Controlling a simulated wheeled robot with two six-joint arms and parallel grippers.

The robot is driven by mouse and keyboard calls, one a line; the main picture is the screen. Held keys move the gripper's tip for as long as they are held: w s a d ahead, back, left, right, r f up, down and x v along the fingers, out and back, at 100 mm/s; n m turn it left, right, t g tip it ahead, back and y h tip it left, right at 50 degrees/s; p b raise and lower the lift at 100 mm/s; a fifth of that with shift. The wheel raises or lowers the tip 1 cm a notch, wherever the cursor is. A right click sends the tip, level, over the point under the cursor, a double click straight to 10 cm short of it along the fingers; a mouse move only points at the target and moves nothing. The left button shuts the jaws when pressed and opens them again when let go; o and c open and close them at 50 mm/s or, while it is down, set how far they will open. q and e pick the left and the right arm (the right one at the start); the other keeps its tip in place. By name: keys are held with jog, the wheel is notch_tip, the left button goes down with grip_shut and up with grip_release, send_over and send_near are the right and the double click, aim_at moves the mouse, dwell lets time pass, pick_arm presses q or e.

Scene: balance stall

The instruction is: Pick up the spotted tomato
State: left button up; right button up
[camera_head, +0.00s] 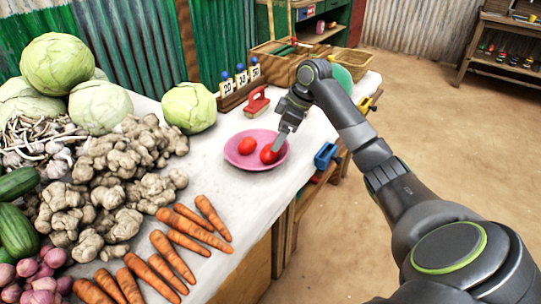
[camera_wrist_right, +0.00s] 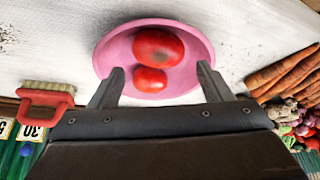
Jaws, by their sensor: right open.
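Two red tomatoes lie on a pink plate (camera_head: 234,158), which also shows in the right wrist view (camera_wrist_right: 104,52). One tomato (camera_head: 247,146) is on the left side of the plate and looks smaller in the wrist view (camera_wrist_right: 150,80). The other tomato (camera_head: 267,155) is on the right side and looks larger in the wrist view (camera_wrist_right: 158,46), with faint darker patches. I cannot tell surely which is spotted. My right gripper (camera_head: 280,143) is open, tilted down over the plate beside the right tomato. Its fingers (camera_wrist_right: 160,69) stand apart with nothing held. My left gripper is not in view.
A red brush (camera_head: 257,102) and a number rack (camera_head: 240,85) stand behind the plate. Carrots (camera_head: 190,235), ginger (camera_head: 110,175) and cabbages (camera_head: 190,107) cover the left side. A blue item (camera_head: 325,155) is at the table's right edge. White tabletop around the plate is clear.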

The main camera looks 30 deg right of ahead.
aim_at(270, 153)
jog(key=shift+b+x, duration=0.5)
jog(key=shift+x, duration=2.65)
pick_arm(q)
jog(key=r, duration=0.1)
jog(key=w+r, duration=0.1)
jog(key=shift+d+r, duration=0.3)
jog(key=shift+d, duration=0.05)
pick_arm(e)
jog(key=shift+d, duration=0.1)
